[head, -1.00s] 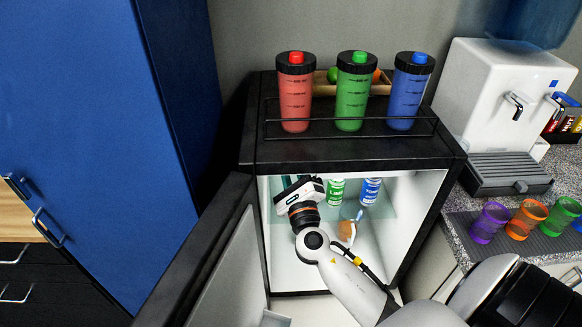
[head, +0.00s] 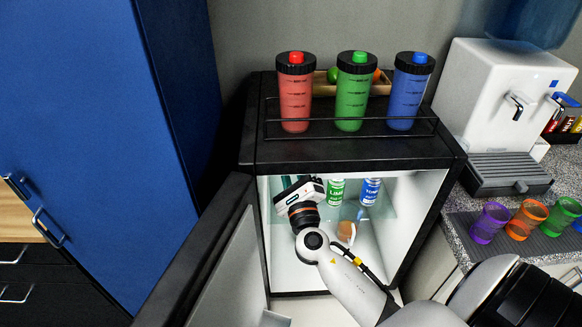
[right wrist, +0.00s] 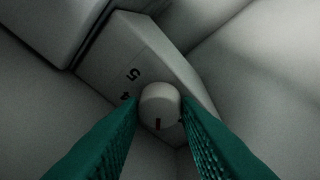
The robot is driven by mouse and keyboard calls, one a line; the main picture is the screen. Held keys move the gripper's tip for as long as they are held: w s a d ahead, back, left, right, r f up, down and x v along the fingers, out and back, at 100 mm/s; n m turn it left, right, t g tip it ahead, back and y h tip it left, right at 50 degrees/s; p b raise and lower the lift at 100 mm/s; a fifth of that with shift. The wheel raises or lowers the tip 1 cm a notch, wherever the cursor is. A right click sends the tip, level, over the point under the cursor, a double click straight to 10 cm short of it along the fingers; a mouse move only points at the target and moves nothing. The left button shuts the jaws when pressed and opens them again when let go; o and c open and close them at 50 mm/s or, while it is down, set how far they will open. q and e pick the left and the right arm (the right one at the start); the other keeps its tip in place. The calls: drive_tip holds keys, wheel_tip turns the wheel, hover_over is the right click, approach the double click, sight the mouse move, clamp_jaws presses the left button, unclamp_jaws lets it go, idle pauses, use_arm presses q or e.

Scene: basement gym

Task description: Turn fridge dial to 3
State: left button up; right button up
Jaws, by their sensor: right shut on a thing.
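The mini fridge (head: 350,148) stands with its door (head: 222,262) open to the left. My right arm reaches inside, and my right gripper (head: 290,184) is at the upper left of the interior, its fingertips largely hidden in the head view. In the right wrist view the white round dial (right wrist: 160,104) sits on a pale housing (right wrist: 150,62) with the digits 5 and 4 visible. A dark red mark shows low on the dial's face. My right gripper's green fingers (right wrist: 160,112) are shut on the dial from both sides. The other digits are hidden. My left gripper is not in view.
Inside the fridge are a green can (head: 336,192), a blue can (head: 370,190) and an orange-brown item (head: 346,232). Red, green and blue shaker bottles (head: 353,92) stand on top behind a rail. A water dispenser (head: 505,95) and coloured cups (head: 526,219) are to the right.

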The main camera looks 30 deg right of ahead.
idle(0.3)
drive_tip(key=o, duration=1)
drive_tip(key=shift+c, duration=0.2)
drive_tip(key=shift+f, duration=0.1)
drive_tip(key=b+v, duration=0.4)
drive_tip(key=v, duration=0.8)
